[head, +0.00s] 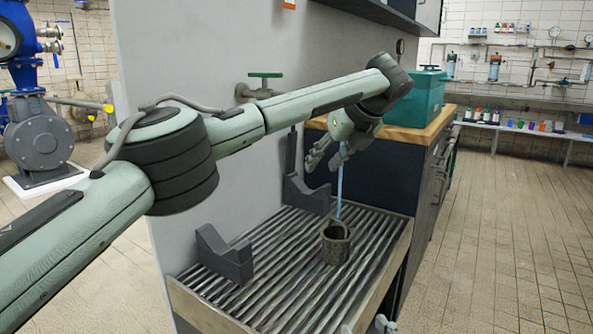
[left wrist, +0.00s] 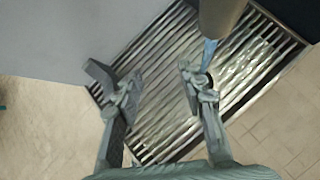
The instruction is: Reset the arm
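My left arm reaches across the head view from the left. Its left gripper (head: 326,157) is open and empty, above the slatted rack. In the left wrist view, the left gripper (left wrist: 162,86) also has its fingers well apart with nothing between them. A thin blue stream (head: 340,188) runs down beside the gripper to a dark round cup (head: 335,243) standing on the rack. My right gripper (head: 366,326) shows only as fingertips at the bottom edge of the head view, apart from each other; the rest is out of frame.
The slatted metal rack (head: 290,262) carries dark angled brackets (head: 224,256). A grey wall panel (head: 200,60) stands behind my left arm, with a green-handled valve (head: 265,75). A teal box (head: 426,93) sits on the wooden counter. The tiled floor at right is clear.

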